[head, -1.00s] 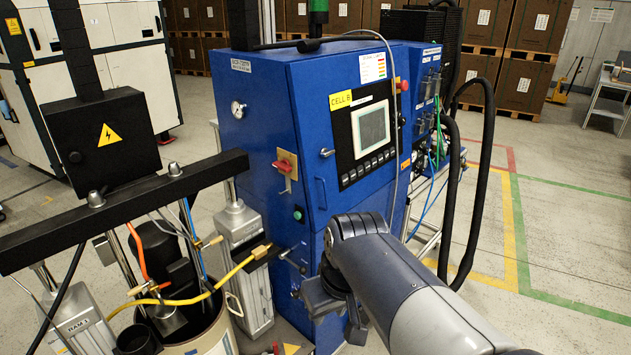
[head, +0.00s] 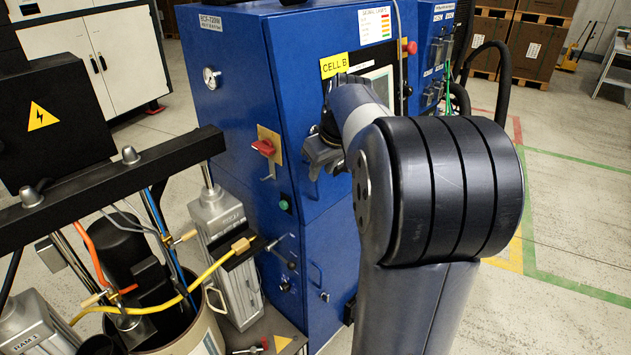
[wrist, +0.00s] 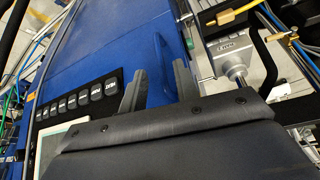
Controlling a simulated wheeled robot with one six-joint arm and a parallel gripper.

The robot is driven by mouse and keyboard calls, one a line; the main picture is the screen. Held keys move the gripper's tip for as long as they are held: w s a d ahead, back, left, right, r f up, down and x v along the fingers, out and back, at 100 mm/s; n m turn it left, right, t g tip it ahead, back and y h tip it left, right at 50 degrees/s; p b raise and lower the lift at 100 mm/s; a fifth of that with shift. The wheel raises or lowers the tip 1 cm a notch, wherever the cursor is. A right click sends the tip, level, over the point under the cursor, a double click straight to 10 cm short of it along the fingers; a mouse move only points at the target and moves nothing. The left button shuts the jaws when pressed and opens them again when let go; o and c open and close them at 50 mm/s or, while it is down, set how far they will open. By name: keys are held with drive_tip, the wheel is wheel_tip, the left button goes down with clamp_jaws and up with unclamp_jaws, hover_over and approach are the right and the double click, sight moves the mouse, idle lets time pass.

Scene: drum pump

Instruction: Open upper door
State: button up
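The blue cabinet's upper door (head: 318,198) looks closed in the head view, with a yellow CELL B label (head: 335,65) and a display panel (head: 381,84) on it. My gripper (head: 318,160) is in front of the door's left part and hides its handle. In the wrist view a blue handle (wrist: 159,84) shows between the two open fingers of my gripper (wrist: 158,90). The fingers stand apart on either side of it, and I cannot tell whether they touch it. The display's row of dark buttons (wrist: 80,98) lies left of the fingers in the wrist view.
A red switch (head: 263,147) and a green button (head: 284,205) sit on the cabinet left of my gripper. A lower handle (head: 315,274) is below. The drum pump with its yellow hose (head: 190,290) crowds the left.

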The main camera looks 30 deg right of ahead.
sight(317, 183)
drive_tip(key=x, duration=0.6)
drive_tip(key=shift+f+p, duration=0.25)
drive_tip(key=shift+p, duration=0.05)
clamp_jaws()
